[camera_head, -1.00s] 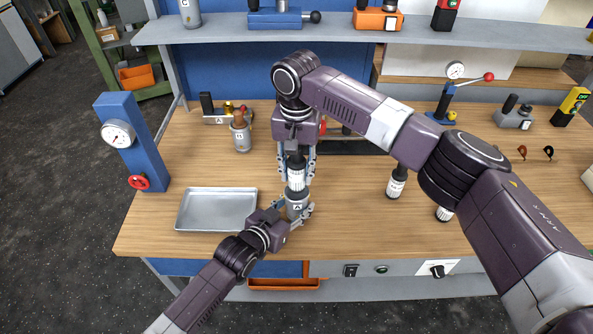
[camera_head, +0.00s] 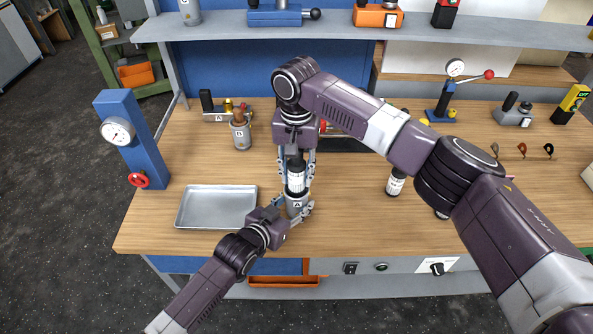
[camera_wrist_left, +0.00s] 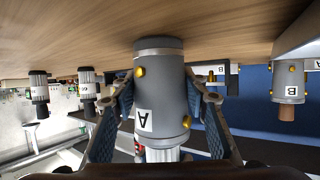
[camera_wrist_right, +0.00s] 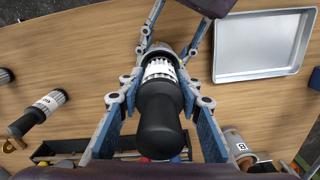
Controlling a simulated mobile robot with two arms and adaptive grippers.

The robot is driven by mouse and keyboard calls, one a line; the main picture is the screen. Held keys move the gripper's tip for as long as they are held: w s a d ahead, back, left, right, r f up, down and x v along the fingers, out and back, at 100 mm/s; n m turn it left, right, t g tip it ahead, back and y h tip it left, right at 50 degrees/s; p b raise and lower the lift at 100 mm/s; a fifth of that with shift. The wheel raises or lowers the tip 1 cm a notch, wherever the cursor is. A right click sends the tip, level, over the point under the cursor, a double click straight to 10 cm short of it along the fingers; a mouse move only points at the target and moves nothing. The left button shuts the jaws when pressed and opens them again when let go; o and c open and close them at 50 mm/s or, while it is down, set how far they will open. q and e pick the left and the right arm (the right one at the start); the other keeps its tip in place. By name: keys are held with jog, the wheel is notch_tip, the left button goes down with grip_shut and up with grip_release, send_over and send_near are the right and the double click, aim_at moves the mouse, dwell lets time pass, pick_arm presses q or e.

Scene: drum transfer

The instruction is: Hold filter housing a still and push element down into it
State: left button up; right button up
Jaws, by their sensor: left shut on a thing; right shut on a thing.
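Filter housing A (camera_head: 297,207) is a grey metal cylinder standing upright on the bench. My left gripper (camera_head: 300,212) is shut around it; the left wrist view shows the housing (camera_wrist_left: 160,90) upside down, with fingers on both sides. The element (camera_head: 297,179), with a white pleated body and black cap, stands upright in line above the housing. Its lower end is at or inside the housing mouth; how deep is hidden. My right gripper (camera_head: 297,170) points down, shut on the element. The right wrist view shows the black cap (camera_wrist_right: 160,122) between the fingers.
A metal tray (camera_head: 218,207) lies left of the housing. Housing B (camera_head: 240,134) stands behind it. Another element (camera_head: 396,182) stands at the right, with one more partly behind my right arm. A blue gauge stand (camera_head: 133,140) is at the left edge.

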jog(key=shift+f, duration=1.35)
jog(key=o, duration=1.3)
jog(key=shift+f, duration=0.1)
notch_tip(320, 180, up, 12)
pick_arm(q)
jog(key=o, duration=1.3)
jog(key=shift+o, duration=0.2)
